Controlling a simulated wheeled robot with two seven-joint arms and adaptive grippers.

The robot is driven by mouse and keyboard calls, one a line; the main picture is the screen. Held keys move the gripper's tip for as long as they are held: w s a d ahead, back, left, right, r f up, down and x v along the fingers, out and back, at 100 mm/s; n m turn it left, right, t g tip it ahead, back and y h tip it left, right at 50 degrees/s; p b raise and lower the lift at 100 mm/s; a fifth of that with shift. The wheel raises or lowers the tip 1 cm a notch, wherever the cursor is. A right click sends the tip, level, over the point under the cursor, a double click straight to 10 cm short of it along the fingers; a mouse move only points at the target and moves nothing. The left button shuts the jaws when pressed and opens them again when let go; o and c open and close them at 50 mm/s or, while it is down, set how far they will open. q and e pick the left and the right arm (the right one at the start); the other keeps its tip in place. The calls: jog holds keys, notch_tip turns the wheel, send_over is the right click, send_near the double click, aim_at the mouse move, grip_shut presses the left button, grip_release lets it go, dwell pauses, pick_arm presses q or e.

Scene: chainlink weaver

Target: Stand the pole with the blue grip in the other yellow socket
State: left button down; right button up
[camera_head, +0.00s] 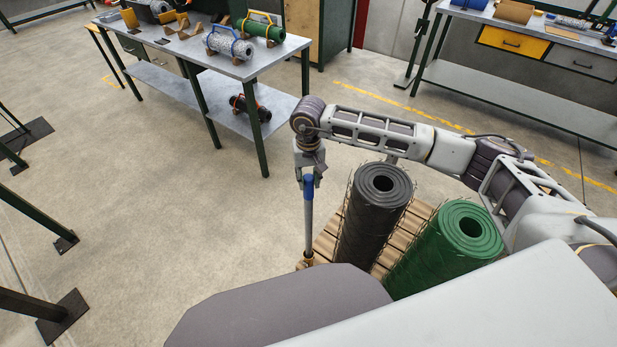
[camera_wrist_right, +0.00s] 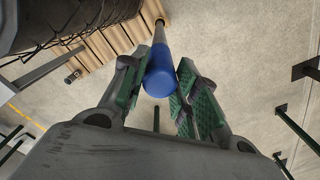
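The pole with the blue grip (camera_head: 308,187) stands upright at the left edge of the wooden pallet, its grey shaft below the grip. Its foot is at a small yellow-orange socket (camera_head: 308,258). My right gripper (camera_head: 309,177) points down over the top of the pole. In the right wrist view, the blue grip (camera_wrist_right: 160,75) lies between its two green-padded fingers, which look spread around it; firm contact on both sides does not show. A second yellow socket cannot be made out clearly. My left gripper is out of view.
A dark mesh roll (camera_head: 360,225) and a green mesh roll (camera_head: 445,250) stand on the pallet (camera_head: 330,240), right of the pole. A workbench (camera_head: 190,50) with small rolls is at the back left, another bench (camera_head: 520,95) at the back right.

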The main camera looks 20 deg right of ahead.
jog(key=o, duration=0.5)
jog(key=shift+o, duration=0.2)
notch_tip(320, 180, up, 12)
dwell(0.6)
dwell(1.0)
